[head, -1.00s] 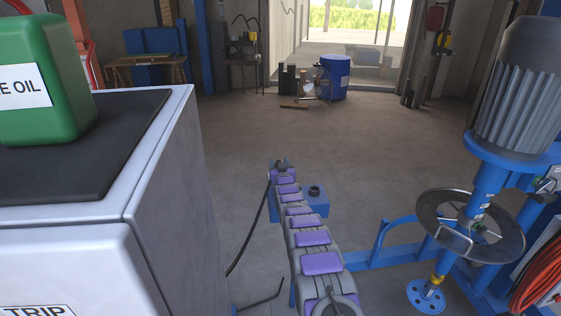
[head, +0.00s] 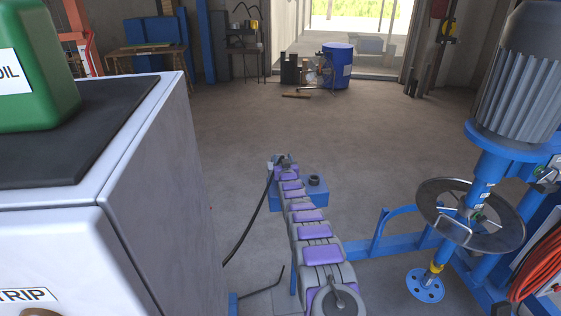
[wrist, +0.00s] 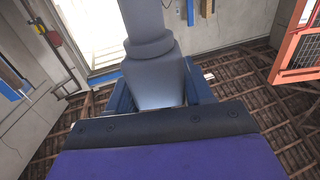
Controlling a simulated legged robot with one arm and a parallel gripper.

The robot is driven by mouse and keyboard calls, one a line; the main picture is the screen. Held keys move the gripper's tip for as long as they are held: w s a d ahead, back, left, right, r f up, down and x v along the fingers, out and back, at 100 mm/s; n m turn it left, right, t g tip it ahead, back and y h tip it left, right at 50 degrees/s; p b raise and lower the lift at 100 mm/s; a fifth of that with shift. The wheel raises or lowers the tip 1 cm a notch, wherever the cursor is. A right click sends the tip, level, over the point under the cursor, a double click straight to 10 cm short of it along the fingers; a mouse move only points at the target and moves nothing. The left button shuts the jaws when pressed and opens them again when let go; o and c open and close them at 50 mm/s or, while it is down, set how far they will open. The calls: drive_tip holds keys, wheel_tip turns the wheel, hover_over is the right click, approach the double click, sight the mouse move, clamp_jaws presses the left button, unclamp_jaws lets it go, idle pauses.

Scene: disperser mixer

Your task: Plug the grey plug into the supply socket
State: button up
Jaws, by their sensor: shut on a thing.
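In the wrist view the grey plug (wrist: 150,50), a stepped grey cylinder, stands out from between the dark blue jaws of my gripper (wrist: 160,92). The jaws are shut on it. In the head view my gripper (head: 283,160) is at the far end of my outstretched arm, small and partly hidden by the arm. A black cable (head: 252,220) hangs from it towards the floor.
A white cabinet (head: 165,120) with a green oil can (head: 35,70) stands close on the left. The blue mixer (head: 488,175), with its steel disc and grey motor, stands on the right. The floor beyond is clear up to a blue drum (head: 337,66).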

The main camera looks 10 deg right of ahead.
drive_tip(key=shift+d+r, duration=0.1)
drive_tip(key=shift+d, duration=0.25)
drive_tip(key=shift+a, duration=0.65)
drive_tip(key=shift+d, duration=0.1)
drive_tip(key=shift+d, duration=0.55)
drive_tip(key=shift+a, duration=0.35)
drive_tip(key=shift+d+p, duration=0.1)
drive_tip(key=shift+p, duration=0.2)
drive_tip(key=shift+s+f+b, duration=0.1)
drive_tip(key=shift+f+b, duration=0.2)
drive_tip(key=shift+f, duration=1.85)
drive_tip(key=o, duration=1.2)
drive_tip(key=shift+o, duration=0.2)
